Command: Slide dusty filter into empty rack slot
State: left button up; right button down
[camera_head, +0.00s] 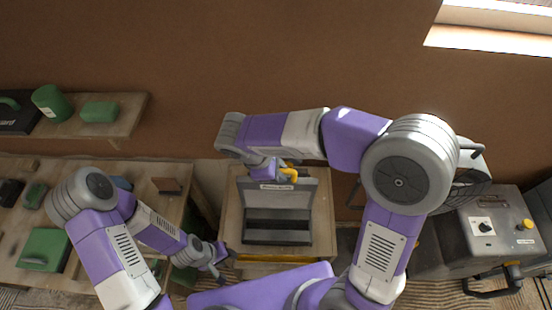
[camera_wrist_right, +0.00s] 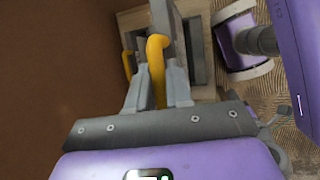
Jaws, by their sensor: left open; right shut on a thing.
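The grey rack (camera_head: 277,237) stands on a small wooden table (camera_head: 325,240). A grey filter panel (camera_head: 304,190) with a pale label strip is at the rack's back, below my right gripper. My right gripper (camera_head: 287,173) is shut on the filter's yellow handle (camera_head: 291,175). In the right wrist view the yellow handle (camera_wrist_right: 157,65) is between the fingers (camera_wrist_right: 155,92), and the grey panel (camera_wrist_right: 166,14) extends beyond it. Whether the panel is inside a slot, and its dust, I cannot tell. My left gripper (camera_head: 220,266) is open and empty, left of the rack.
A second yellow handle (camera_wrist_right: 127,65) shows beside the held one. A workbench (camera_head: 170,205) with green and dark items stands left, below a shelf (camera_head: 128,118). A grey machine (camera_head: 485,222) with a yellow button stands right, near a fan (camera_head: 470,183). The brown wall is close behind.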

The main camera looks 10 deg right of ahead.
jog(key=shift+s+f, duration=0.2)
jog(key=shift+f, duration=0.1)
jog(key=shift+f+b, duration=0.25)
jog(key=shift+b, duration=0.15)
jog(key=shift+w+f+b, duration=0.25)
jog(key=shift+f+b, duration=0.4)
jog(key=shift+f, duration=0.2)
jog(key=shift+s+f+b, duration=0.1)
jog(key=shift+f+b, duration=1)
jog(key=shift+f, duration=0.1)
jog(key=b, duration=0.7)
send_over(279, 206)
jog(key=w, duration=0.1)
jog(key=shift+f, duration=4)
jog(key=shift+f+b, duration=3.15)
jog(key=shift+f, duration=1.1)
jog(key=shift+d, duration=0.2)
